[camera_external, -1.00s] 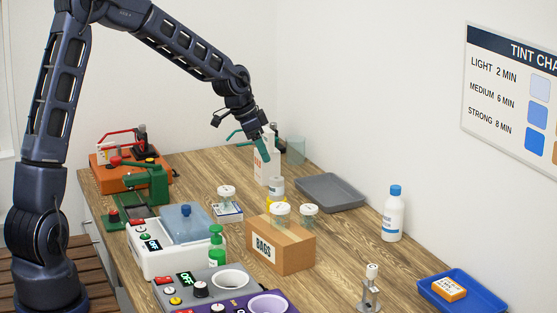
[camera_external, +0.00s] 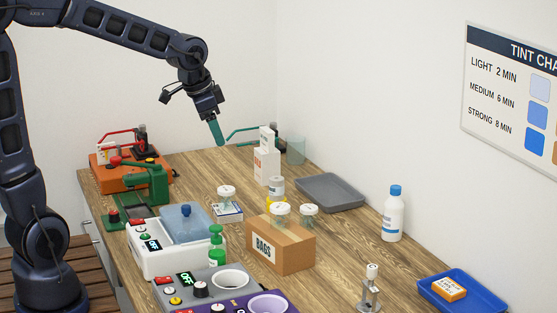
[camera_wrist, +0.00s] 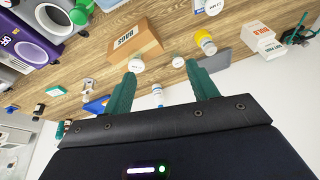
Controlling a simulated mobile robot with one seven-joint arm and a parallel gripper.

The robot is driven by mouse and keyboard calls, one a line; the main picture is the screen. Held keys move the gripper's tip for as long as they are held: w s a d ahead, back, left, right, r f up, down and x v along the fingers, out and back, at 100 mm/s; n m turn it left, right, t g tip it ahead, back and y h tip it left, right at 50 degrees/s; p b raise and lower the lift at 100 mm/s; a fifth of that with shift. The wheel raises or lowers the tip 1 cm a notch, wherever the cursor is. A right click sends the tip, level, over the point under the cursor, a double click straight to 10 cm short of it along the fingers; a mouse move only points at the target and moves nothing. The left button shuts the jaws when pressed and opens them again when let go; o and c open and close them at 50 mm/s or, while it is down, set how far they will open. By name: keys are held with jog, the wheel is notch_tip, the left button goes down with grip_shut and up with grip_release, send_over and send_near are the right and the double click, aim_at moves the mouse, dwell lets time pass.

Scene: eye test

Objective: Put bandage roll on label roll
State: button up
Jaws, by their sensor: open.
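I cannot surely name either roll. A short white cylinder with a grey band (camera_external: 277,186) stands upright over a yellow round piece (camera_external: 270,201), behind the cardboard box. In the wrist view the white-topped yellow piece (camera_wrist: 205,42) lies beyond the right fingertip; whether it is one thing or two stacked is unclear. My gripper (camera_external: 218,137), with green fingers, hangs in the air above the far part of the table, up and left of that cylinder. In the wrist view my gripper (camera_wrist: 162,70) is open, with nothing held between its fingers.
A cardboard BAGS box (camera_external: 280,245) stands mid-table, with white-lidded jars (camera_external: 309,214) by it. White boxes with red print (camera_external: 267,166) stand behind. A grey tray (camera_external: 331,192), white bottle (camera_external: 393,218) and blue tray (camera_external: 470,300) are right. An orange-based machine (camera_external: 115,178) is left.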

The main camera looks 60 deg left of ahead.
jog(key=s+d+n, duration=0.1)
jog(key=s+d, duration=0.2)
jog(key=s, duration=0.8)
jog(key=s+d+r+n, duration=0.1)
jog(key=s+d, duration=0.2)
jog(key=s, duration=0.9)
jog(key=shift+s+r+t+h, duration=0.25)
jog(key=shift+t+h, duration=0.05)
jog(key=shift+t, duration=0.1)
jog(key=shift+d, duration=0.1)
